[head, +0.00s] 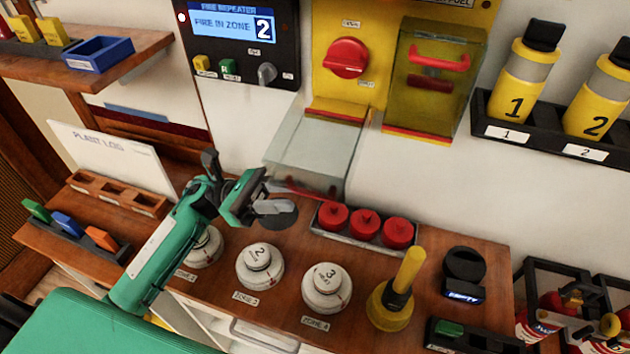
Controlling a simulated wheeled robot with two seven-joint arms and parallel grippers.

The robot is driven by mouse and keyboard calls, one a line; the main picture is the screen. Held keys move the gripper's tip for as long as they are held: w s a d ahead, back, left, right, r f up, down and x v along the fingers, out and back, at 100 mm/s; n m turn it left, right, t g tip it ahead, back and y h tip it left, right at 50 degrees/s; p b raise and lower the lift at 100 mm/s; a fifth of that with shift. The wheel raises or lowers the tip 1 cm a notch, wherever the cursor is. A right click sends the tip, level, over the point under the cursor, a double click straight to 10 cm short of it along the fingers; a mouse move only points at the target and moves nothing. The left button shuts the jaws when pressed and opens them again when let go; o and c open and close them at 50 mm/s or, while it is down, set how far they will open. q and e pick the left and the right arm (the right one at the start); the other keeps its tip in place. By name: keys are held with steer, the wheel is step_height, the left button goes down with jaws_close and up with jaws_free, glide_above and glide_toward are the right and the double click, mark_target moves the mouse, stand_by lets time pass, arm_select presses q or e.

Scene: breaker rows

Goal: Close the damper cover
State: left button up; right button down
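The damper cover (318,148) is a clear, hinged cover. It stands open, swung down and outward from the bottom of a yellow panel (333,84) with a red rotary knob (346,58). A red handle bar (312,191) runs along the cover's lower outer edge. My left gripper (279,196) is at the left end of that bar. Its two grey fingers look spread apart, and I see nothing between them. Whether a finger touches the bar is hard to tell. My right gripper is not in view.
A second clear cover (428,103) stands shut over a red handle to the right. Red knobs in a tray (366,231) sit just below the open cover. White round detectors (327,288) and a yellow-handled plunger (392,305) stand on the wooden bench nearer me.

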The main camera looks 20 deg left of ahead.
mark_target(315, 195)
arm_select(q)
steer(key=p+x, duration=0.1)
steer(key=x, duration=0.3)
steer(key=shift+d+r+p, duration=0.25)
steer(key=shift+p, duration=0.1)
steer(key=shift+d+r, duration=0.1)
steer(key=shift+d, duration=0.6)
steer(key=shift+c, duration=0.4)
jaws_close()
